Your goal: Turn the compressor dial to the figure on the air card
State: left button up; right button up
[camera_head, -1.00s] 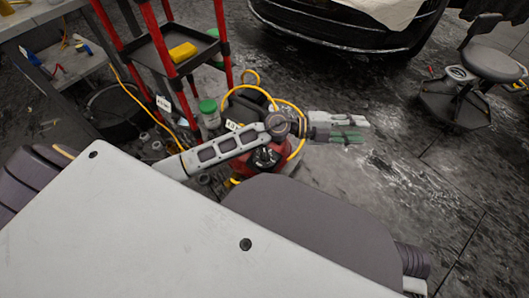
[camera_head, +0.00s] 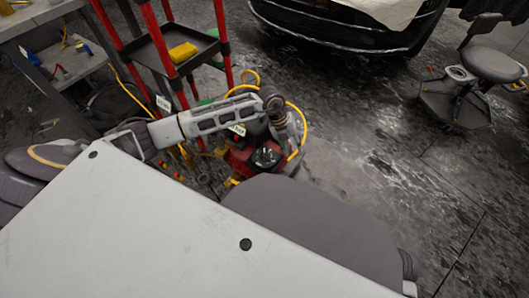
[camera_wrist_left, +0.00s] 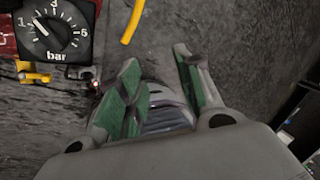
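The red compressor (camera_head: 238,160) stands on the floor, partly behind my left forearm, with a round black part (camera_head: 267,154) on it. In the left wrist view a square black gauge (camera_wrist_left: 62,40) marked 1, 3, 5 and "bar" is at the top left, its pale needle near 1. I cannot make out the dial itself for certain. My left gripper (camera_wrist_left: 155,66) is open and empty, green pads apart, to the right of the gauge. My right gripper is out of view.
A yellow hose (camera_head: 298,112) loops around the compressor and shows in the wrist view. A red-framed cart (camera_head: 150,52) with a yellow block (camera_head: 183,52) stands behind at the left. A stool (camera_head: 490,65) and a car (camera_head: 335,28) are farther off. The floor to the right is clear.

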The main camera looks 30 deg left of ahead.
aim_at(264, 153)
pick_arm(q)
jog(key=w+a+n+y, duration=0.1)
jog(key=a+y, duration=0.3)
jog(key=a, duration=0.8)
jog(key=shift+w+a+f+g+y, duration=0.15)
jog(key=shift+a+f+g+y, duration=0.05)
jog(key=shift+f+g+y, duration=0.25)
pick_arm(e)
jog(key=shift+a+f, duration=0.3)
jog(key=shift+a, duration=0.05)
pick_arm(q)
jog(key=shift+f, duration=0.1)
